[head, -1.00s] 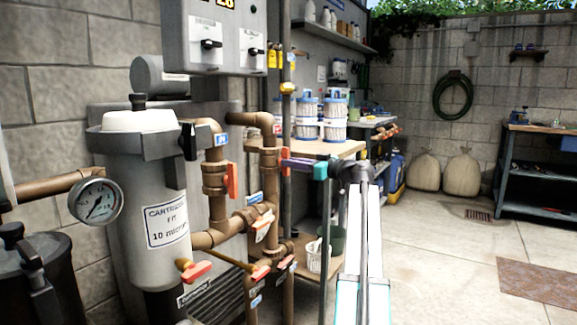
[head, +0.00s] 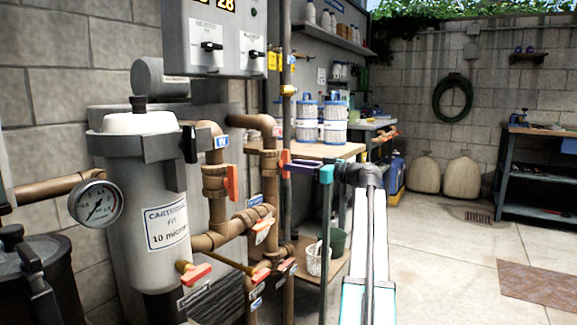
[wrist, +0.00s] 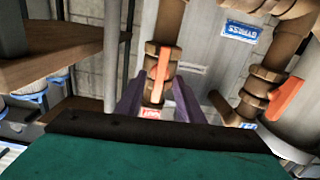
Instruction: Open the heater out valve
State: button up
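An orange valve handle (wrist: 162,62) on a vertical brown pipe is straight ahead of my gripper in the wrist view. In the head view this handle (head: 284,158) stands upright at the fingertips. My gripper (head: 293,164), with purple fingers and a teal palm, points left at the pipe. In the wrist view its fingers (wrist: 157,103) are apart, one each side of the handle's line, with nothing clamped between them. Whether they reach around the handle is unclear. A small red label (wrist: 150,113) below the handle is unreadable, so I cannot confirm the valve's name.
Another orange handle (head: 232,182) is on the neighbouring pipe, with several more lower down (head: 196,272). A grey filter canister (head: 150,205) stands left. A control box (head: 213,38) hangs above. A wooden shelf bench (head: 325,152) stands behind the gripper. The floor at right is open.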

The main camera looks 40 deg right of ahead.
jog(key=shift+v, duration=2.45)
